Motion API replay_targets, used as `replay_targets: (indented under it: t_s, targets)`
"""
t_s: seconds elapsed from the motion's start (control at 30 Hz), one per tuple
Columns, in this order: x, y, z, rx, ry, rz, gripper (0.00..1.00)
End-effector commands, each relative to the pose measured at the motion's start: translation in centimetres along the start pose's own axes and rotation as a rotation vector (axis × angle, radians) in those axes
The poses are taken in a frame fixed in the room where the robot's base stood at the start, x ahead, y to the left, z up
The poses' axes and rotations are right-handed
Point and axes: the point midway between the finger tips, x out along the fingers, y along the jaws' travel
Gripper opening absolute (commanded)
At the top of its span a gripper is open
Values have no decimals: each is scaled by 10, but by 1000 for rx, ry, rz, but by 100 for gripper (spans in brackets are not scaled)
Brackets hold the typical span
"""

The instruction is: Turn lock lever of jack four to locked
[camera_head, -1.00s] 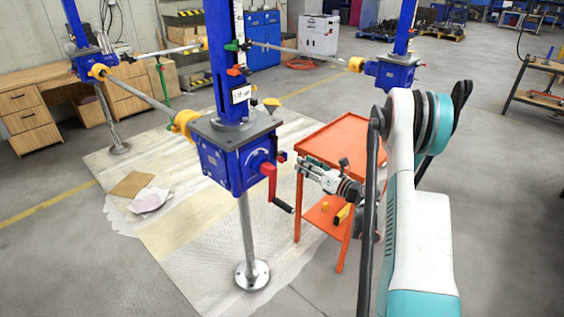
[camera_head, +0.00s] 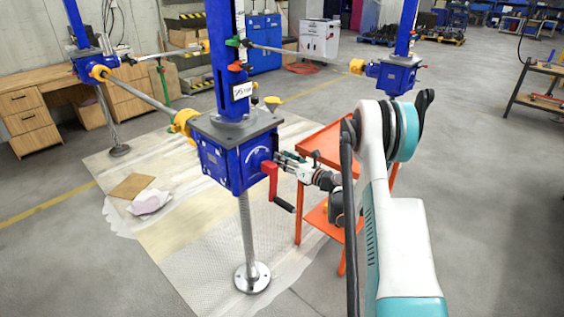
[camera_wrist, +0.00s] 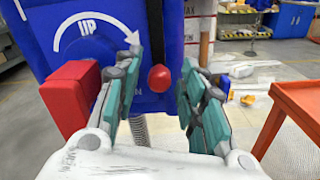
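The nearest jack has a blue gearbox (camera_head: 240,160) under a blue column, with a red crank (camera_head: 272,185) on its face. In the wrist view the gearbox (camera_wrist: 105,15) fills the upper left, with a white "UP" arrow, and the red crank hub (camera_wrist: 72,97) is at left. A red ball knob (camera_wrist: 161,78) shows at the gearbox's right edge below a dark upright bar (camera_wrist: 154,35); it looks like the lock lever's knob. My gripper (camera_wrist: 161,62) is open, its teal-padded fingers on either side of the knob without visible contact. In the head view my gripper (camera_head: 281,160) is beside the gearbox's right side.
An orange cart (camera_head: 325,145) stands right behind my gripper and also shows in the wrist view (camera_wrist: 300,102). The crank's black handle (camera_head: 284,204) hangs below my gripper. A horizontal shaft (camera_head: 150,92) joins the gearbox to another jack.

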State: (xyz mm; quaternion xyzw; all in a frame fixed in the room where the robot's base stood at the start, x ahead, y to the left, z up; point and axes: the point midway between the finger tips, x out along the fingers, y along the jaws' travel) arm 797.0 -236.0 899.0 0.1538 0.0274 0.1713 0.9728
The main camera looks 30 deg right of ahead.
Motion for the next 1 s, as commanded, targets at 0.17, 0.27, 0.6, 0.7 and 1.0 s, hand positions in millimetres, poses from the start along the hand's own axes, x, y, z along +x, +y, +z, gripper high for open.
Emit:
replay_targets:
  t_s: [0.17,0.27,0.6,0.7,1.0]
  targets:
    - [13,0,0,0,0,0,37]
    - [15,0,0,0,0,0,37]
    - [14,0,0,0,0,-1,8]
    - [14,0,0,1,-1,-1,0]
    - [22,-6,2,-27,-2,-3,0]
